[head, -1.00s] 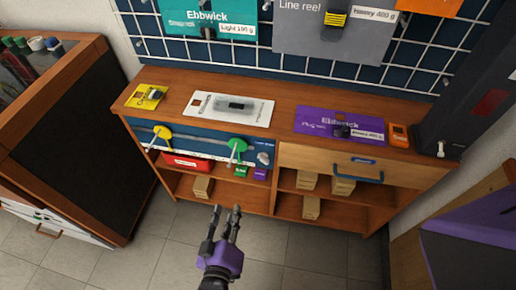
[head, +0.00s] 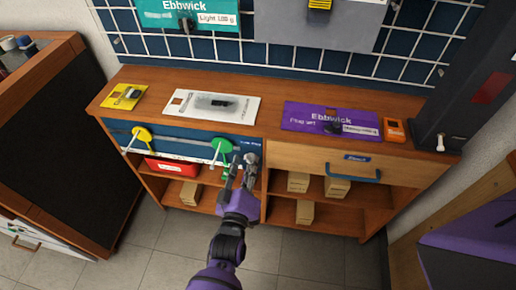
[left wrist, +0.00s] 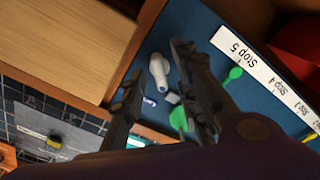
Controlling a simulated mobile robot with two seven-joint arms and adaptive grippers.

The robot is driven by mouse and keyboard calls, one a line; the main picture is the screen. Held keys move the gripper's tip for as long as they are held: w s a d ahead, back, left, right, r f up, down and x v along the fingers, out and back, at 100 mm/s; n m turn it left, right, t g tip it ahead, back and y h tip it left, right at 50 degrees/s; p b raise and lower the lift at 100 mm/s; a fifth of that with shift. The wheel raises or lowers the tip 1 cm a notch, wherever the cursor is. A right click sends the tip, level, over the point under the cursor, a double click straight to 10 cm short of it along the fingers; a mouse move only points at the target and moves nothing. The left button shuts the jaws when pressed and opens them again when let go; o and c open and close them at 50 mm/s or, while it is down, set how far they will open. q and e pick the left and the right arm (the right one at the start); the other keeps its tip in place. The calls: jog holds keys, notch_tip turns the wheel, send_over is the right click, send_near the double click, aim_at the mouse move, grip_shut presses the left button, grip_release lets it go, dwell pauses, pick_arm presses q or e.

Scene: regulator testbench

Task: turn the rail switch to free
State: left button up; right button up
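A white-and-grey lever on the blue panel (left wrist: 205,65), which looks like the rail switch (left wrist: 159,74), shows in the left wrist view between my fingertips. Its position marking is too small to read. In the head view my left gripper (head: 244,162) is at the right end of the blue panel (head: 180,139) and hides the switch. It is open and empty, with its two fingers apart on either side of the lever in the left wrist view (left wrist: 157,62). I cannot tell if they touch it. My right gripper is not in view.
A green lever (head: 222,149) is just left of my gripper, and a yellow lever (head: 142,137) is farther left. A wooden drawer (head: 310,161) with a blue handle is to the right. Packages lie on the top, including a purple card (head: 300,115). Shelves below hold small boxes.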

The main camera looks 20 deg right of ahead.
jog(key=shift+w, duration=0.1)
pick_arm(q)
grip_shut()
jog(key=shift+m, duration=0.4)
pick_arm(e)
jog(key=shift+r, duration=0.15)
pick_arm(q)
jog(key=m+p, duration=0.1)
jog(key=m, duration=0.1)
jog(key=shift+m, duration=0.4)
jog(key=m+p, duration=0.1)
jog(key=m, duration=1.3)
jog(key=shift+s+d+f, duration=0.1)
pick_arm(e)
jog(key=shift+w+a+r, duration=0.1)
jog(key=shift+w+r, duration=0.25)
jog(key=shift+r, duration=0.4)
pick_arm(q)
jog(key=shift+m, duration=0.3)
